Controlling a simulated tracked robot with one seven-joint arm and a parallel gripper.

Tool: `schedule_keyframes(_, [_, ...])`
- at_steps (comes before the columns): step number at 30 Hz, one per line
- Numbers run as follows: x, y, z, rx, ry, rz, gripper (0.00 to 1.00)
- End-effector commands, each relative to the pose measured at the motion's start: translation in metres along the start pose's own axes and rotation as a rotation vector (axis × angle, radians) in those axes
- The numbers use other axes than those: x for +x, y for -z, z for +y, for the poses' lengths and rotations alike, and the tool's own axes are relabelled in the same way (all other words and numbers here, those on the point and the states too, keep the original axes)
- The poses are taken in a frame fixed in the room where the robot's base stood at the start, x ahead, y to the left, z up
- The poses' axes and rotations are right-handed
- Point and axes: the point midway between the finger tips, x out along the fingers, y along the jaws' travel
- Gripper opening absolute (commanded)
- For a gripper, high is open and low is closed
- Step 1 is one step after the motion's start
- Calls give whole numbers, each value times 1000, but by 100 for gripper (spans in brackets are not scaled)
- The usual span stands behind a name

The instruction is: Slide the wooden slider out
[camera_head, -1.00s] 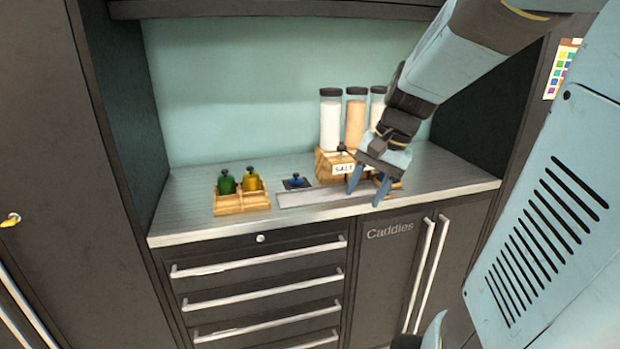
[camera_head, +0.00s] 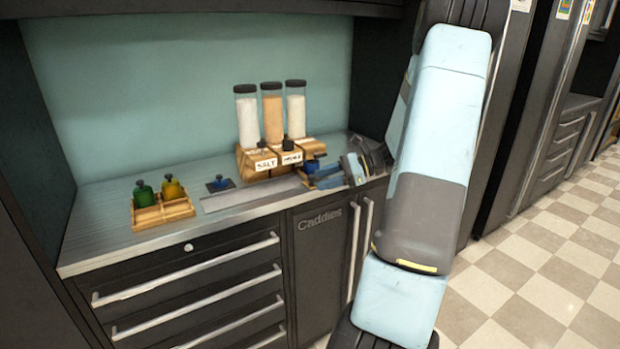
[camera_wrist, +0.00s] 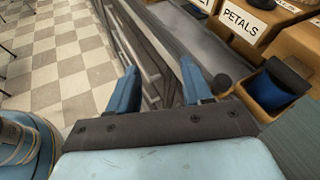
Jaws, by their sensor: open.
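The wooden dispenser blocks (camera_head: 256,161) stand on the steel counter under three clear tubes, with labels such as SALT. In the wrist view a block labelled PETALS (camera_wrist: 247,27) is at the upper right. A wooden box-like part (camera_wrist: 296,72) with a blue item (camera_wrist: 270,92) in it lies right of my gripper; I cannot tell which wooden part is the slider. My gripper (camera_wrist: 158,84) is open and empty, its blue fingers apart at the counter's front edge. A dark round knob (camera_wrist: 222,84) is just right of the right finger. In the head view my gripper (camera_head: 318,176) is beside the right end of the blocks.
A wooden caddy (camera_head: 163,212) with a green bottle (camera_head: 143,194) and a yellow bottle (camera_head: 172,188) stands at the left. A small blue-topped item (camera_head: 220,183) lies behind a grey strip (camera_head: 252,194). Drawers and a cabinet are below.

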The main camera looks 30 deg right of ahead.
Motion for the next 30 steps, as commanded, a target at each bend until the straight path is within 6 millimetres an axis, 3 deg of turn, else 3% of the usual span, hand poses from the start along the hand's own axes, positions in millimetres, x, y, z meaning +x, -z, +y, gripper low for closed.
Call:
schedule_keyframes(1, [-12,15,-7,47,50,-41,50])
schedule_keyframes(6, [-46,51,-27,167,193,-170,50])
schedule_keyframes(12, [-72,75,-38,239,293,-260,50])
schedule_keyframes(15, [-76,79,-39,252,310,-278,50])
schedule_keyframes(20, [-66,77,-44,255,315,-282,50])
schedule_keyframes(30, [-14,64,-62,254,313,-281,50])
